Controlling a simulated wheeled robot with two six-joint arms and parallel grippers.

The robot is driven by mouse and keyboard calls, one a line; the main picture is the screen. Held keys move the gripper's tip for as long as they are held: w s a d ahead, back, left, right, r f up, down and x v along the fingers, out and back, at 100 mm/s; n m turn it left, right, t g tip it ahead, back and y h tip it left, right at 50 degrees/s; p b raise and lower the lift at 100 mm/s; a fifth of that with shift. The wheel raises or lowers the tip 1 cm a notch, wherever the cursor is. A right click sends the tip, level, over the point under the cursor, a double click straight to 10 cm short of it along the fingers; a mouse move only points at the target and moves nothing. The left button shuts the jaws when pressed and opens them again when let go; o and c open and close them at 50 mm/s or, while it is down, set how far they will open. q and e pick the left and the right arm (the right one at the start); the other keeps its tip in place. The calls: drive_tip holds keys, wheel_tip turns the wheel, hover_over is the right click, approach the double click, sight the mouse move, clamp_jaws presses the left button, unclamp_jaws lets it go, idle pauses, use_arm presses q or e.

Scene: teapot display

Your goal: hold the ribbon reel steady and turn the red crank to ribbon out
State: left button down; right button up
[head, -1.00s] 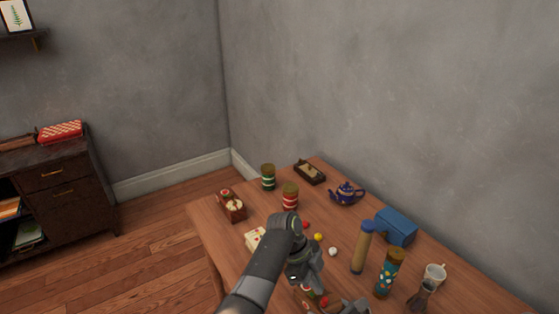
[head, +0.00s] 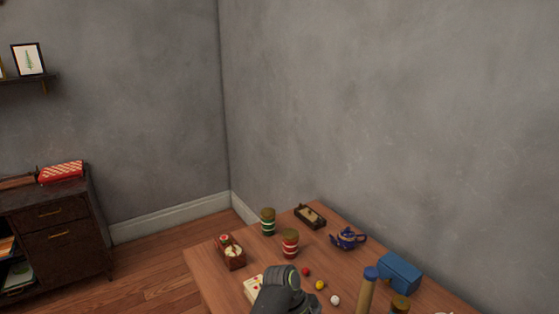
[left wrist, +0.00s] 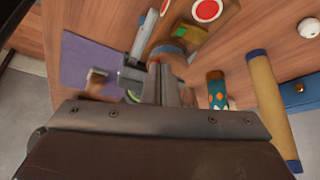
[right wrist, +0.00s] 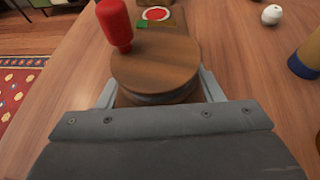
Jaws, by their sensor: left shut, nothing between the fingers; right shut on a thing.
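The red crank (right wrist: 116,24) is a red knob standing at the reel's upper left edge. My right gripper (right wrist: 158,88) is shut on the reel, with one finger on each side. My left gripper (left wrist: 165,88) is shut and empty in the left wrist view. Brown wooden parts lie close beyond its fingertips; this area is blurred, and I cannot tell whether it touches them.
Farther along the table stand a blue teapot (head: 348,239), a blue box (head: 400,273), a blue-capped post (head: 367,290), a green-striped canister (head: 268,222) and a red-striped canister (head: 290,243). Small balls lie between, including a white one (head: 335,300). A purple mat (left wrist: 85,55) is near my left gripper.

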use_arm(q)
drive_tip(key=shift+s+d+f, duration=0.1)
drive_tip(key=shift+s+d, duration=0.15)
drive_tip(key=shift+s, duration=0.05)
wheel_tip(320, 180, up, 6)
drive_tip(key=shift+w+a, duration=0.15)
drive_tip(key=shift+a, duration=0.15)
idle(0.4)
drive_tip(key=shift+w+d+f, duration=0.15)
drive_tip(key=shift+w+f, duration=0.4)
drive_tip(key=shift+f, duration=0.45)
drive_tip(key=shift+w+d+f, duration=0.15)
drive_tip(key=shift+w+f, duration=0.45)
drive_tip(key=shift+f, duration=0.35)
drive_tip(key=shift+w+d+f, duration=0.15)
drive_tip(key=shift+w+f, duration=0.4)
drive_tip(key=shift+f, duration=0.45)
drive_tip(key=shift+s+d, duration=0.4)
drive_tip(key=shift+s, duration=0.1)
drive_tip(key=shift+s+a, duration=0.15)
drive_tip(key=shift+a, duration=0.05)
